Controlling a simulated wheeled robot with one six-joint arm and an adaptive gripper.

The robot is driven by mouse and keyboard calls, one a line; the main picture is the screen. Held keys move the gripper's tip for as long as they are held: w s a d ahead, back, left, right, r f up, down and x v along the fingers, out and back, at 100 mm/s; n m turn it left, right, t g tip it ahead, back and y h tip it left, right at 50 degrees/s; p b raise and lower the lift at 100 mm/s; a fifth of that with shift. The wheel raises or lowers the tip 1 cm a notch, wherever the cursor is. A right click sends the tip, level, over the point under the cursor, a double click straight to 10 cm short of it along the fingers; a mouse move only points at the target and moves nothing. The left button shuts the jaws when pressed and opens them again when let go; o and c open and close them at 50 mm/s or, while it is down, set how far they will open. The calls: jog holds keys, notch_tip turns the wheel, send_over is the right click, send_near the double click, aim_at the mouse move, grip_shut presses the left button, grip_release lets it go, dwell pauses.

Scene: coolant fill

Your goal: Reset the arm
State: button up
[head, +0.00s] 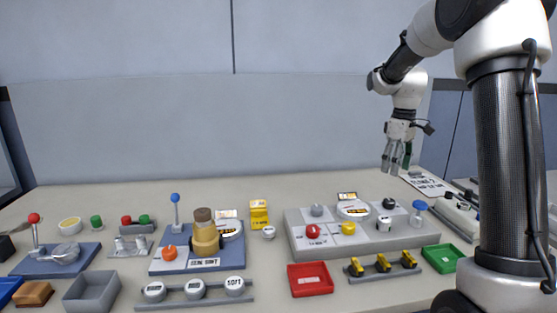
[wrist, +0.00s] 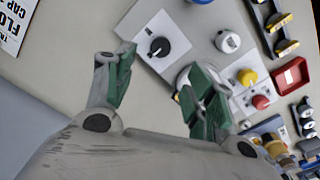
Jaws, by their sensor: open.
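My gripper (head: 397,157) hangs in the air above the back right of the table in the head view, fingers pointing down. In the wrist view my gripper (wrist: 160,95) has its green-padded fingers spread apart with nothing between them. A grey panel (head: 360,239) with knobs and buttons stands below and to the left of it in the head view. A black knob on a white plate (wrist: 160,46) shows beyond the fingertips in the wrist view. The gripper touches nothing that I can see.
A red tray (head: 310,280) and a green tray (head: 442,258) lie in front of the panel. A blue station (head: 197,250) with a blue-topped lever stands left of it. A printed sign (head: 427,184) lies at the right. The table's back left is clear.

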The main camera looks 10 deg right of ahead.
jog(key=s+a+r+m+t, duration=0.1)
jog(key=s+a+m, duration=0.1)
jog(key=s, duration=0.8)
jog(key=s+a+r+m+t, duration=0.2)
jog(key=s+a, duration=0.1)
jog(key=s, duration=0.7)
jog(key=s+a+r+m+t, duration=0.1)
jog(key=s+a+m, duration=0.1)
jog(key=s, duration=0.9)
jog(key=shift+a+r+m, duration=0.15)
jog(key=shift+m, duration=0.15)
